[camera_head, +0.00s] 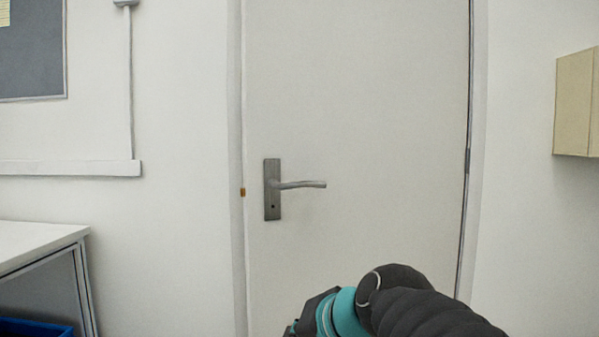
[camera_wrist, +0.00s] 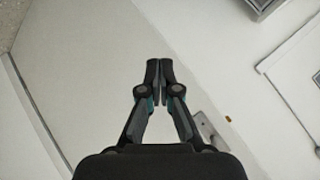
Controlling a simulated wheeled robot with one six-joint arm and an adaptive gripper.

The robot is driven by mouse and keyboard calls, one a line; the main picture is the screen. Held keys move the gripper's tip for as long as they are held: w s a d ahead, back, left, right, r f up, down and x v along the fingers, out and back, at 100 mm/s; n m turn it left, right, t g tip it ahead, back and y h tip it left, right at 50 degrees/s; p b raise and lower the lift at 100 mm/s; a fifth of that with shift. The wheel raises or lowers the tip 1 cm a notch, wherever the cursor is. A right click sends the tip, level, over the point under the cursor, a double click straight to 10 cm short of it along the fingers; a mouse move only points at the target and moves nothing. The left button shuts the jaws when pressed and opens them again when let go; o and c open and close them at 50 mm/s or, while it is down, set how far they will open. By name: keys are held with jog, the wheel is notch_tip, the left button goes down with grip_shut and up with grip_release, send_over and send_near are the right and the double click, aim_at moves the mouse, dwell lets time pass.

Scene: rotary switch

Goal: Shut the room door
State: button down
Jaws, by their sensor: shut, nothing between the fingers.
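The pale room door (camera_head: 370,110) stands in its frame in the head view, flush or nearly so; I cannot tell whether it is fully latched. Its grey lever handle (camera_head: 300,184) sits on a plate near the left edge, with hinges on the right. A small brass piece (camera_head: 242,192) shows at the left edge by the handle. In the wrist view my gripper (camera_wrist: 158,66) is shut and empty in front of the door (camera_wrist: 80,60). The handle plate (camera_wrist: 208,125) is partly hidden behind my gripper there. In the head view my arm hides the gripper's fingers.
A white table (camera_head: 40,240) with a blue bin (camera_head: 35,328) under it stands at the left. A dark board (camera_head: 32,55) and white trunking (camera_head: 70,168) are on the left wall. A beige box (camera_head: 575,103) is on the right wall.

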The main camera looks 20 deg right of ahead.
jog(key=w+d+r+m+t, duration=0.3)
jog(key=w+r+m, duration=0.1)
jog(key=w+r, duration=0.5)
jog(key=m+t, duration=0.5)
jog(key=m, duration=0.2)
send_near(293, 167)
jog(key=shift+h, duration=0.3)
jog(key=w, duration=0.2)
jog(key=w+a+p, duration=0.1)
jog(key=w, duration=0.4)
jog(key=shift+a+f+p, duration=0.1)
jog(key=shift+a+p, duration=0.2)
jog(key=shift+w, duration=0.1)
